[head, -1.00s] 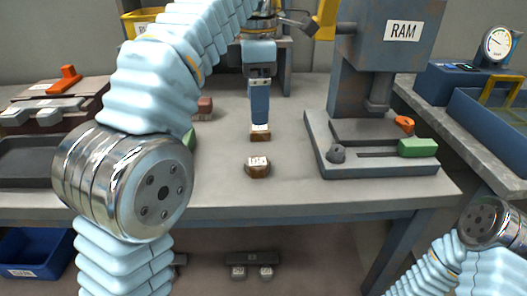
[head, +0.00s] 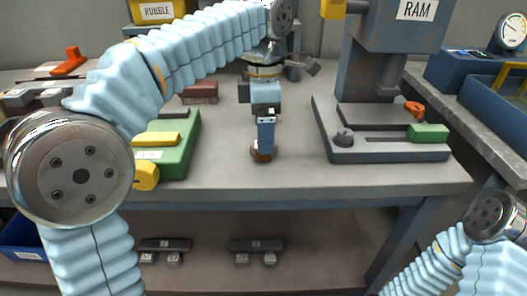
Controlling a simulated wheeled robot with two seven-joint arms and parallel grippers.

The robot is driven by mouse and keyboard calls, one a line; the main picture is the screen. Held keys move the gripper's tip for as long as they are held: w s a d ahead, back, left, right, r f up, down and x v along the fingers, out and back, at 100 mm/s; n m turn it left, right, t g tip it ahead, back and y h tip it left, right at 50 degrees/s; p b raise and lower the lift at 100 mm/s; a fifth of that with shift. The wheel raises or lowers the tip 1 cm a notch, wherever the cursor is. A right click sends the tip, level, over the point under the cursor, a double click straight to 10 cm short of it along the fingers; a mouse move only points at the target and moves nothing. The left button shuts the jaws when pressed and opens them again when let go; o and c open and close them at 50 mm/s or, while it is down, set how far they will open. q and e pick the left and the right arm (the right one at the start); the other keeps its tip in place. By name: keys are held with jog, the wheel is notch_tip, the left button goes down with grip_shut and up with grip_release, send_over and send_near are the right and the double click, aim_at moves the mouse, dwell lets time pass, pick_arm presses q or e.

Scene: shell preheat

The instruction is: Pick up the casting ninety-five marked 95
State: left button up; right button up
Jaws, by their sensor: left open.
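A small brown casting (head: 258,156) sits on the middle of the grey table, near its front edge. My left gripper (head: 265,149) is right over it and covers most of it, including any number on its top, so I cannot read a 95. The gripper points down and is open; I cannot tell whether its fingers are around the casting or just above it. No second casting shows behind the gripper. My right arm (head: 487,215) is at the lower right, with its gripper out of view.
The RAM press (head: 385,140) stands right of the gripper, with a green block (head: 429,132) on its base. A green case with yellow parts (head: 181,155) is on the left, and a reddish brush-like block (head: 200,93) lies behind it. Bare table lies between.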

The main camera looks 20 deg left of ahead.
pick_arm(q)
notch_tip(320, 180, down, 3)
jog(key=shift+f, duration=0.15)
jog(key=c, duration=1.2)
jog(key=shift+o, duration=0.2)
